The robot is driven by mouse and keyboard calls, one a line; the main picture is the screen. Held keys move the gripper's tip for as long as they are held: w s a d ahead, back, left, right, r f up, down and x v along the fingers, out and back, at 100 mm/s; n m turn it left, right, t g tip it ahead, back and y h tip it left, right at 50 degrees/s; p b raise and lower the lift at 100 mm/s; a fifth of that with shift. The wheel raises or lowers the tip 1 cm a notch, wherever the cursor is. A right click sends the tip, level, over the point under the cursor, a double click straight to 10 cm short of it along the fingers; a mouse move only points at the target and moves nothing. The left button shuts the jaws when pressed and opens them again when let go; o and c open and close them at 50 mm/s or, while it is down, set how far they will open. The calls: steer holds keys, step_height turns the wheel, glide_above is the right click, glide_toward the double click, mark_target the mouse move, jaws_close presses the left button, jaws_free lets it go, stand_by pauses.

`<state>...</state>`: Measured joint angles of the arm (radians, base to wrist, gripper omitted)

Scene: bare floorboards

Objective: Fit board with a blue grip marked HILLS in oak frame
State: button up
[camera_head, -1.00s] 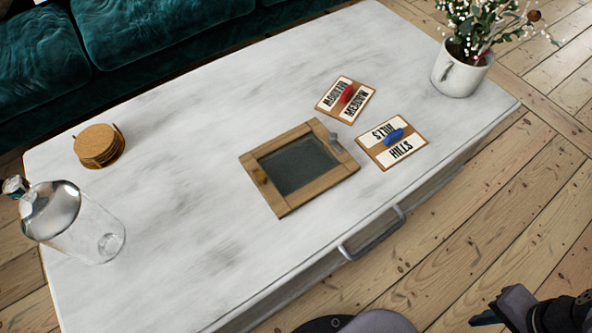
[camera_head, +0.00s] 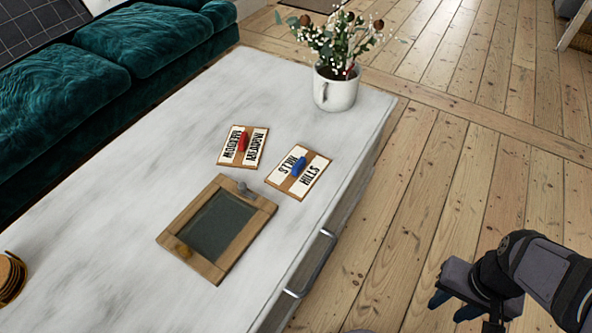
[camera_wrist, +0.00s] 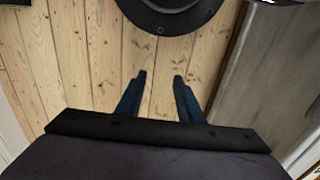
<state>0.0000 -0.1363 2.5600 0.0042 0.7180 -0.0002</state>
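The board with a blue grip marked HILLS (camera_head: 309,179) lies flat on the white table, its blue grip (camera_head: 299,166) upward. The oak frame (camera_head: 253,226) lies flat on the table, left of and nearer than that board, apart from it. Its dark inside (camera_head: 215,225) holds no board. A knob sits on its far edge and a brass-coloured piece on its near left side. My gripper (camera_head: 452,306) is off the table's right side, over the floor, away from both. In the wrist view my gripper (camera_wrist: 160,82) shows two blue fingers apart with only floorboards between them.
A board with a red grip marked MEADOW (camera_head: 254,148) lies just left of the HILLS board. A white pot with flowers (camera_head: 335,92) stands at the table's far end. Coasters (camera_head: 10,277) lie at the left. A drawer handle (camera_head: 318,262) juts from the table's right side.

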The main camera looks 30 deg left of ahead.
stand_by(0.7)
steer(key=w+a+r+p, duration=0.5)
steer(key=w+r, duration=0.1)
steer(key=w, duration=0.1)
step_height(320, 180, up, 9)
steer(key=p, duration=1.5)
glide_above(299, 162)
steer(key=shift+s+d, duration=0.1)
steer(key=shift+d, duration=0.15)
steer(key=shift+s+a+f, duration=0.1)
steer(key=shift+a, duration=0.1)
steer(key=shift+f+b, duration=0.4)
steer(key=shift+f, duration=3.3)
steer(key=shift+c, duration=0.3)
